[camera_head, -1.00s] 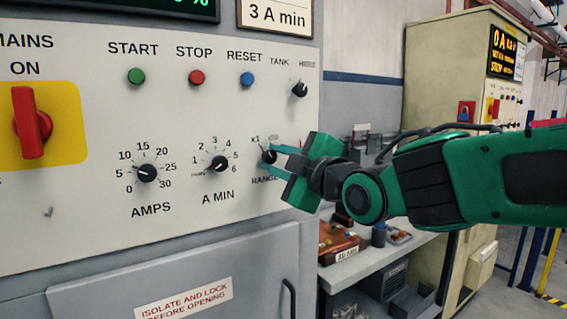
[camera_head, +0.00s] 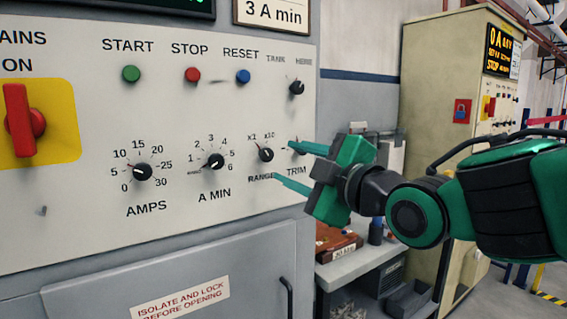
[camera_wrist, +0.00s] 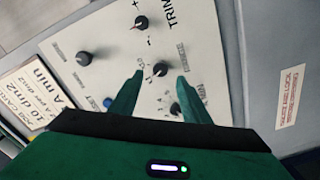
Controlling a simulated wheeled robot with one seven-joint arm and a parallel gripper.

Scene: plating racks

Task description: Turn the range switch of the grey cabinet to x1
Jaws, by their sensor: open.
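The range switch (camera_head: 265,155) is a small black round knob on the panel of the grey cabinet (camera_head: 190,235), above the word RANGE. Labels x1 and x10 stand at its upper left and upper right. Its pointer mark appears to face the upper left, towards x1. My gripper (camera_head: 282,162) is open and empty, to the right of the knob and apart from it. In the wrist view the range switch (camera_wrist: 160,68) shows between the two green fingertips, beyond them.
The trim knob (camera_head: 299,147) is close beside my upper finger and partly covered by it. The A MIN knob (camera_head: 215,161) is to the left, the tank knob (camera_head: 297,88) above. A bench (camera_head: 350,262) and a beige cabinet (camera_head: 425,150) stand to the right.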

